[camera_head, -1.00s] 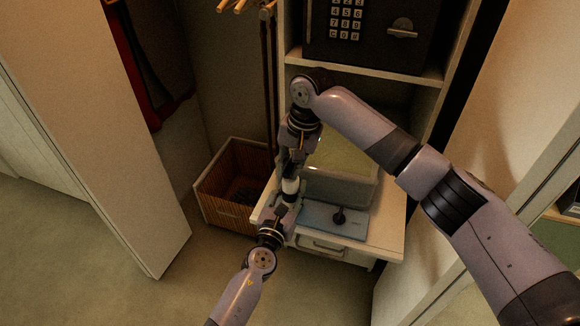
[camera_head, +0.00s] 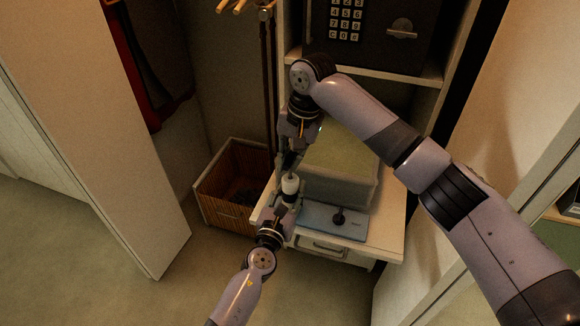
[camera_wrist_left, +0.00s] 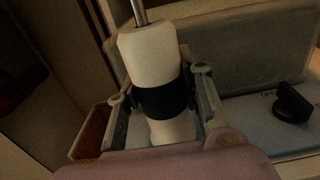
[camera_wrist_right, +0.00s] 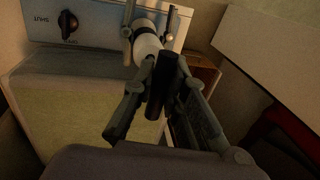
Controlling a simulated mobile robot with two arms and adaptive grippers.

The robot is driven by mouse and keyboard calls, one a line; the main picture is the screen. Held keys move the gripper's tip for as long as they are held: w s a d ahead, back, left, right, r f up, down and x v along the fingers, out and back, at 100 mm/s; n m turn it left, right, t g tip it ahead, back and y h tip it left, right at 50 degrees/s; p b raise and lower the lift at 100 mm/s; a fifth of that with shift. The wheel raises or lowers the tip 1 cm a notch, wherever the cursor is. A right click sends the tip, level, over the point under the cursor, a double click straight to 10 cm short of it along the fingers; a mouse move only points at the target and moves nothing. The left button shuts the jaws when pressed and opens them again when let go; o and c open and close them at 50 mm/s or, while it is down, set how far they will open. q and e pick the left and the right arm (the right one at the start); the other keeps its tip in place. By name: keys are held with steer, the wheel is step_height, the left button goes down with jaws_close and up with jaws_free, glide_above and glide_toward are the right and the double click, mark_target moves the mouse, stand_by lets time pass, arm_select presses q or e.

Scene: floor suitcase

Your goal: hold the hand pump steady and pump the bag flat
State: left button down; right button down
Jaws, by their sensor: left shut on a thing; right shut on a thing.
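The hand pump is a white cylinder (camera_head: 290,185) with a black band, standing roughly upright in front of the shelf. My left gripper (camera_head: 281,206) is shut around its body; the left wrist view shows the fingers on either side of the black band (camera_wrist_left: 165,97). A thin metal rod (camera_wrist_left: 140,12) comes out of the pump's top. My right gripper (camera_head: 291,158) is above, shut on the dark pump handle (camera_wrist_right: 160,88). The bag (camera_head: 342,155) is a greenish block on the low shelf, partly hidden by my right arm. How full it is, I cannot tell.
A bluish plate with a black knob (camera_head: 339,215) lies in front of the bag; the right wrist view shows the word SHUT beside the knob (camera_wrist_right: 68,21). A wicker basket (camera_head: 226,210) stands left of the shelf. A safe (camera_head: 372,35) sits above.

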steer(key=shift+a+r, duration=0.15)
steer(key=shift+r, duration=0.7)
steer(key=c, duration=1.6)
jaws_free()
steer(key=shift+f, duration=0.1)
steer(key=r, duration=0.4)
steer(key=d+r, duration=0.1)
steer(key=r, duration=0.3)
steer(key=d+r, duration=0.1)
steer(key=r, duration=0.2)
steer(key=shift+s+d+r, duration=0.2)
steer(key=shift+s+r, duration=0.2)
